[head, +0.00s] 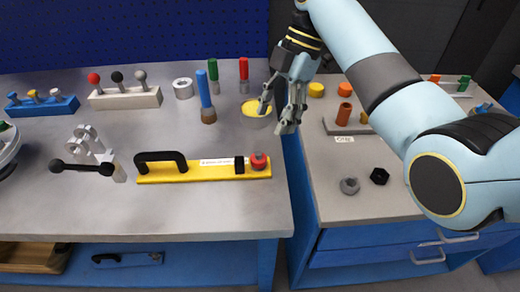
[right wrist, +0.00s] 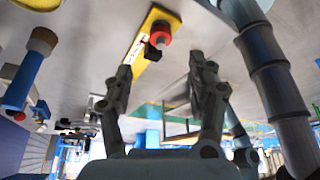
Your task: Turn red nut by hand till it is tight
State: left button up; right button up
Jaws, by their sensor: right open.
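A red nut (head: 258,161) sits at the right end of a yellow bar (head: 210,176) that lies on the left bench. A small black block (head: 239,165) stands beside it on the bar. My right gripper (head: 274,114) is open and empty, above the bench's right edge and behind the nut, apart from it. In the right wrist view the red nut (right wrist: 160,32) and the yellow bar (right wrist: 150,65) show beyond the two spread fingers (right wrist: 160,70). My left gripper is in neither view.
A yellow-topped cylinder (head: 256,112) stands close to my right gripper. A blue-handled tool (head: 206,98) and a grey ring (head: 183,88) stand farther left. A black handle (head: 162,157) rises from the bar. The bench front right of the bar is clear.

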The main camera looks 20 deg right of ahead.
aim_at(259, 158)
jog(key=x, duration=1)
jog(key=shift+f, duration=0.1)
jog(key=c, duration=1.1)
